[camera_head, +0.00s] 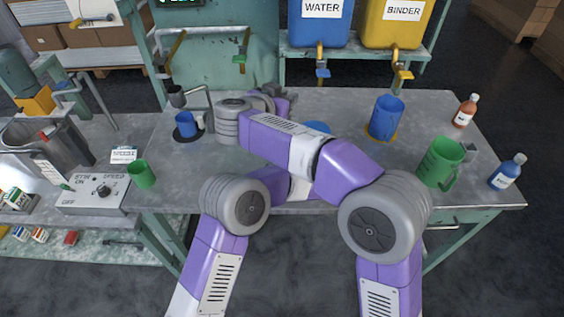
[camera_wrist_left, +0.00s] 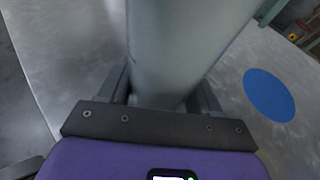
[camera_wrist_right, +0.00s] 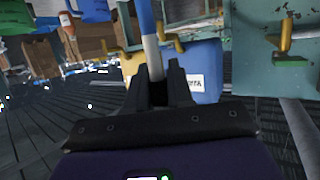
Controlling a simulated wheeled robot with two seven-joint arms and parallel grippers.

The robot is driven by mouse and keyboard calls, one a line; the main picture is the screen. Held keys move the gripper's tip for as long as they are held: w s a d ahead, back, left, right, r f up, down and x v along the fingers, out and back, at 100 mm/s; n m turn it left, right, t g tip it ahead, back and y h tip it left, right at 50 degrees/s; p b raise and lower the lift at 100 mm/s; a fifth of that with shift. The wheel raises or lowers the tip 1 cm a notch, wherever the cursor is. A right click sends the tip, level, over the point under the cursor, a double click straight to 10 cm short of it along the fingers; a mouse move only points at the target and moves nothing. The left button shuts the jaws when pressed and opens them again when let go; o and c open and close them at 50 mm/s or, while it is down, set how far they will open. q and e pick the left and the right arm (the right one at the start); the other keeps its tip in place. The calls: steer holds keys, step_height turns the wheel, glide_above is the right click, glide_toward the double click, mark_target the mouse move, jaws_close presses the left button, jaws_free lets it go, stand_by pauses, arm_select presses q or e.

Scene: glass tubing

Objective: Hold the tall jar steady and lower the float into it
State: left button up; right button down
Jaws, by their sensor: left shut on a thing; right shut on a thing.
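The tall jar (camera_wrist_left: 185,45) is a wide, pale grey-green cylinder that fills the middle of the left wrist view. My left gripper (camera_wrist_left: 165,92) is shut around it, one dark finger on each side. The float (camera_wrist_right: 149,50) is a thin blue and white stem in the right wrist view. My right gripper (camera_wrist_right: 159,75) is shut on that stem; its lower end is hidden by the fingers. In the head view my right arm crosses leftward over the bench and hides the jar, the float and my left gripper.
A blue disc (camera_wrist_left: 269,95) lies flat on the bench beside the jar. A blue mug (camera_head: 187,125) stands left; a blue beaker (camera_head: 386,118), a green jug (camera_head: 440,160) and two bottles stand right. A green cup (camera_head: 141,174) is near the left front.

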steer(key=c, duration=0.9)
jaws_free()
steer(key=v, duration=1.2)
steer(key=shift+r, duration=0.1)
arm_select(q)
steer(key=o, duration=1.2)
steer(key=v, duration=1.2)
steer(key=shift+s, duration=0.1)
